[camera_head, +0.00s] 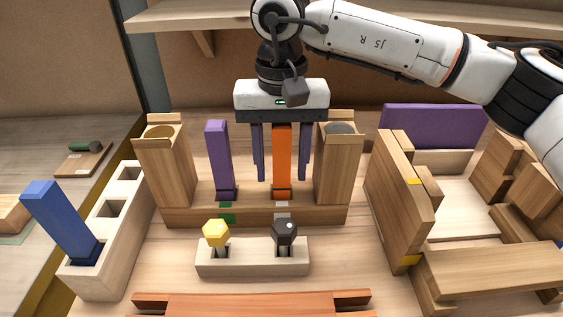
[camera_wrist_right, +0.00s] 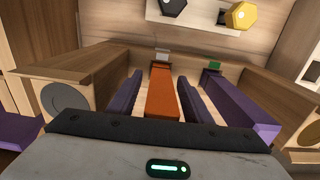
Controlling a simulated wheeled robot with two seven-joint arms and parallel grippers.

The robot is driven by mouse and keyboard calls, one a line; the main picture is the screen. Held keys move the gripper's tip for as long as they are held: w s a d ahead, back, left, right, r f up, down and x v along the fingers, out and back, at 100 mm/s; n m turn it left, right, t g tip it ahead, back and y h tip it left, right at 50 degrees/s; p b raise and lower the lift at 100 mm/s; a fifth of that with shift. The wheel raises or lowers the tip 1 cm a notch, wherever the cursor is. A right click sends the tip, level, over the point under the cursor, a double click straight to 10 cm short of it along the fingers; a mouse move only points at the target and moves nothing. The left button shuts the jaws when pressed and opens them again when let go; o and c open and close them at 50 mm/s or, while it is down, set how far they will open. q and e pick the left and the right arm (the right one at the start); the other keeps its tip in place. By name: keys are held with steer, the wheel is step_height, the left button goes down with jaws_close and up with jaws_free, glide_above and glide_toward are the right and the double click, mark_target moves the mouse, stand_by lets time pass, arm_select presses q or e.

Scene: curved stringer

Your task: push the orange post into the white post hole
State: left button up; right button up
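The orange post (camera_head: 282,160) stands upright in the wooden base (camera_head: 250,215), behind a white mark (camera_head: 281,217). Its foot is at a dark collar, and the white post hole itself is hidden under it; I cannot tell how deep it sits. My right gripper (camera_head: 282,180) points down over the post, open, with one dark purple finger on each side and gaps between. The right wrist view also shows the orange post (camera_wrist_right: 163,95) between the fingers (camera_wrist_right: 160,76), with the white mark (camera_wrist_right: 162,56) beyond. My left gripper is out of view.
A purple post (camera_head: 218,158) stands left of the gripper by a green mark. Wooden end blocks (camera_head: 167,165) (camera_head: 340,168) flank the posts. In front is a pale block (camera_head: 252,258) with yellow and black hex-headed pieces. A blue post (camera_head: 60,220) leans in a holed block at left.

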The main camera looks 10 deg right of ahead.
mark_target(282, 132)
step_height(282, 132, up, 10)
steer(key=shift+r, duration=0.15)
stand_by(0.5)
